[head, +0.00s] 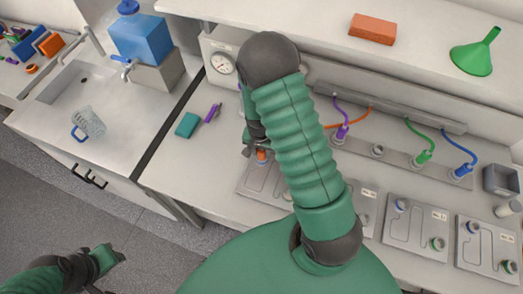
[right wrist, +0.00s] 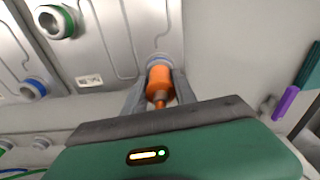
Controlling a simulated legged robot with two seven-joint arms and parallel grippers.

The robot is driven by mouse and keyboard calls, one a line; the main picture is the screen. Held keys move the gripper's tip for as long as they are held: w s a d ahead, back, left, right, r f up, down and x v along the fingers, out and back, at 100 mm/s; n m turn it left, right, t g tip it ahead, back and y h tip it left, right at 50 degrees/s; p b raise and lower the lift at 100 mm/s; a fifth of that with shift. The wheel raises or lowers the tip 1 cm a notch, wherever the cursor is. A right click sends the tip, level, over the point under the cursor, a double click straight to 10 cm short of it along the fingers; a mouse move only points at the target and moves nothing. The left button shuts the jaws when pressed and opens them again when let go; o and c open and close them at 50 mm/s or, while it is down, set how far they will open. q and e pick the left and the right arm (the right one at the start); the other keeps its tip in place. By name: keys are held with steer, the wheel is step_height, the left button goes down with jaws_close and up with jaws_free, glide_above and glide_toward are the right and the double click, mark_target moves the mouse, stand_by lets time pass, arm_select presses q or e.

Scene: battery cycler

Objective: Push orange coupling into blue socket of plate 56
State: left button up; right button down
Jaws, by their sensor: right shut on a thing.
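The orange coupling (right wrist: 160,82) is between the two grey fingers of my right gripper (right wrist: 160,92). Its far end meets the blue-ringed socket (right wrist: 157,58) of a grey plate (right wrist: 135,25). I cannot tell how deep it sits. In the head view, the coupling (head: 262,155) shows beside my arm, over the leftmost plate (head: 251,178); my right gripper (head: 256,147) is partly hidden by the arm. That plate's number is not readable. My left gripper (head: 108,258) hangs over the floor at lower left, its fingers unclear.
More socket plates (head: 415,222) stand to the right. Purple (head: 342,131), green (head: 423,157) and blue (head: 462,170) couplings sit on a rail behind. A teal block (head: 187,125) and a purple object (head: 213,112) lie left of my right gripper. A sink (head: 65,82) is farther left.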

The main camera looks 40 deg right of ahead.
steer(key=shift+f, duration=0.1)
steer(key=c, duration=0.5)
jaws_free()
step_height(320, 180, up, 17)
steer(key=a, duration=0.2)
steer(key=s+a+f+n+t+y+b, duration=0.1)
steer(key=s+a+f+n+t+b, duration=0.1)
steer(key=s+a+f+n+b, duration=0.3)
steer(key=a+f+n+b, duration=0.3)
steer(key=a+n, duration=0.3)
steer(key=a, duration=0.1)
steer(key=shift+s+a+f+n, duration=0.15)
steer(key=shift+a+f+n, duration=0.1)
steer(key=shift+n, duration=0.05)
